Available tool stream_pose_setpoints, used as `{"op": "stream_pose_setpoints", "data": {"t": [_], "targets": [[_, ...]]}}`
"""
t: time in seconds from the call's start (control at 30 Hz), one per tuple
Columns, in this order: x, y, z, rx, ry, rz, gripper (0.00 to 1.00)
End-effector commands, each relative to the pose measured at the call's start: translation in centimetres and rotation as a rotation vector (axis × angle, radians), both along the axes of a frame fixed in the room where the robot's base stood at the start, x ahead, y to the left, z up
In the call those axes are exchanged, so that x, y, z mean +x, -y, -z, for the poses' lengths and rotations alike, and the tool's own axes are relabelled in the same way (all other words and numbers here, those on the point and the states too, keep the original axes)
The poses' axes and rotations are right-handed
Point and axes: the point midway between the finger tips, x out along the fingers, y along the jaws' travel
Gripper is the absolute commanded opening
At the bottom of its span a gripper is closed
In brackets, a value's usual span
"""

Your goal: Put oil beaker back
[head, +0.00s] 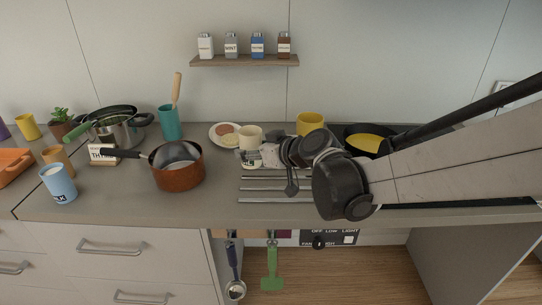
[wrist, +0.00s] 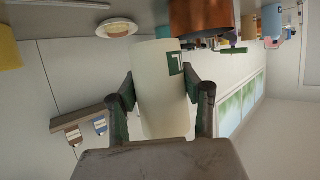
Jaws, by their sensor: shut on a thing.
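A cream beaker (head: 250,133) with a dark green label near its base stands upright in my gripper (head: 258,152). In the wrist view, which is upside down, the beaker (wrist: 157,90) sits between both fingers of my gripper (wrist: 163,95), which is shut on its sides. The writing on its label cannot be read, so I cannot tell whether it is the oil beaker. In the head view the fingers cover its middle. I cannot tell whether its base touches the counter.
Metal rails (head: 270,200) lie in front. A yellow mug (head: 311,122) stands behind my gripper. A blue cup (head: 58,184) is far left. A spice shelf (head: 244,61) hangs above.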

Motion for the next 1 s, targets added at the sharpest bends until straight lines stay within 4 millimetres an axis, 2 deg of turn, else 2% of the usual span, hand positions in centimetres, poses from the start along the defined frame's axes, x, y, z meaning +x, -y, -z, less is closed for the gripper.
{"op": "stream_pose_setpoints", "data": {"t": [0.17,0.5,0.7,1.0], "targets": [[1.0,0.8,0.8,-0.001,0.001,-0.003,0.08],[5.5,5.3,4.6,0.000,0.001,-0.001,0.08],[7.5,7.4,6.4,0.000,0.002,-0.004,0.08],[8.1,8.0,7.6,-0.001,0.001,-0.006,0.08]]}}
